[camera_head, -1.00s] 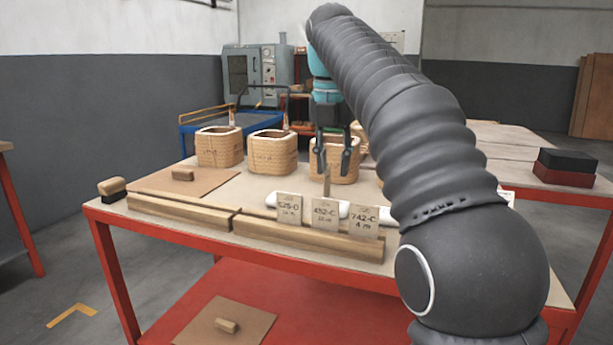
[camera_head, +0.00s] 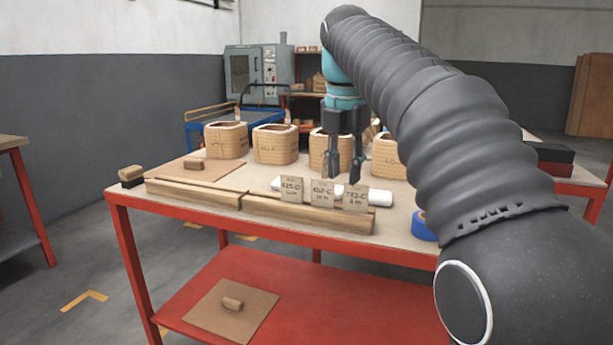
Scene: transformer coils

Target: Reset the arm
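My gripper (camera_head: 344,175) hangs fingers-down over the table (camera_head: 150,210), in front of the coils. Its two dark fingers stand apart with nothing visible between them but the background. My dark ribbed arm crosses the right side of the view. Several tan wound coils stand in a row: the far-left coil (camera_head: 227,143), the second coil (camera_head: 275,147), the third coil (camera_head: 318,152), partly hidden by my gripper, and the right coil (camera_head: 388,160), partly behind my arm. I cannot tell the exact gap between fingers and coils.
Label cards (camera_head: 323,193) stand by a wooden bar (camera_head: 300,213) at the front. A white cylinder (camera_head: 375,196) lies behind them. A blue tape roll (camera_head: 424,227) sits beside my arm. A brush (camera_head: 131,176) is at the left corner. A black box (camera_head: 555,153) stands right.

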